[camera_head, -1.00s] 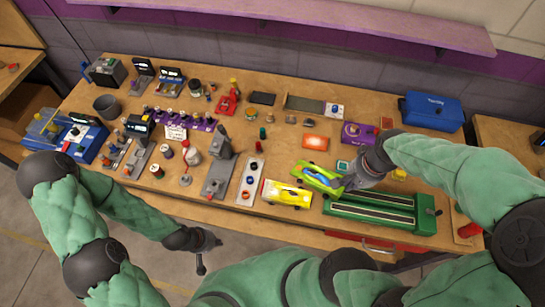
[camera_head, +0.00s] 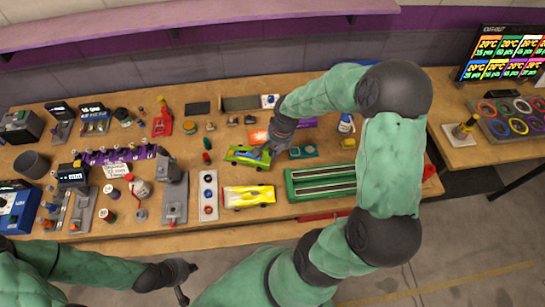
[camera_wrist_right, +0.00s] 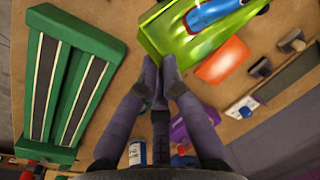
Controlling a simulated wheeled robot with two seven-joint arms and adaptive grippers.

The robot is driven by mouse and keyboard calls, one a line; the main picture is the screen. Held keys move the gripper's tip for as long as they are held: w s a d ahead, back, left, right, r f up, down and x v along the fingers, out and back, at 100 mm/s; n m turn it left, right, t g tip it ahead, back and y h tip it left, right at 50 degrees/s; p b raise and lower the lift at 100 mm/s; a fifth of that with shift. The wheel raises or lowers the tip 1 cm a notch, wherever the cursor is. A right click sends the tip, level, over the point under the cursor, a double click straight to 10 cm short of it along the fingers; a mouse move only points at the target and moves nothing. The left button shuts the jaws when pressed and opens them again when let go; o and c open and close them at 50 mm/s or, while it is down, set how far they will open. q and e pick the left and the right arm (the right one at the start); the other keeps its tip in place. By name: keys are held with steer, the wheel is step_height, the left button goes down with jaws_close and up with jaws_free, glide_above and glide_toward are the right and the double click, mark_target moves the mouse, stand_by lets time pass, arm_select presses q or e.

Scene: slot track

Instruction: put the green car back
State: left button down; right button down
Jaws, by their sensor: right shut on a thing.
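The green car (camera_head: 248,157), with a blue middle, is held by its right end in my right gripper (camera_head: 270,149). It is behind the yellow car (camera_head: 247,197) and to the left of the green slot track (camera_head: 322,182). In the right wrist view, the fingers (camera_wrist_right: 163,80) are shut on the edge of the green car (camera_wrist_right: 181,48), whose far part is cut off by the frame. I cannot tell whether the car touches the table. My left gripper (camera_head: 180,272) hangs low in front of the table, away from the cars; its jaws are unclear.
An orange block (camera_head: 258,136) lies just behind the green car; it also shows in the right wrist view (camera_wrist_right: 223,62). A grey plate with buttons (camera_head: 208,195) lies left of the yellow car. Several tools crowd the table's left. A screen (camera_head: 503,56) stands at the right.

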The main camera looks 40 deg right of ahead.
steer(key=shift+w+f, duration=0.3)
steer(key=shift+f, duration=0.05)
steer(key=shift+w+f+b, duration=0.15)
steer(key=shift+f+b, duration=0.25)
steer(key=shift+f, duration=1.25)
steer(key=shift+f, duration=0.2)
steer(key=c, duration=1.4)
jaws_free()
steer(key=shift+r, duration=0.2)
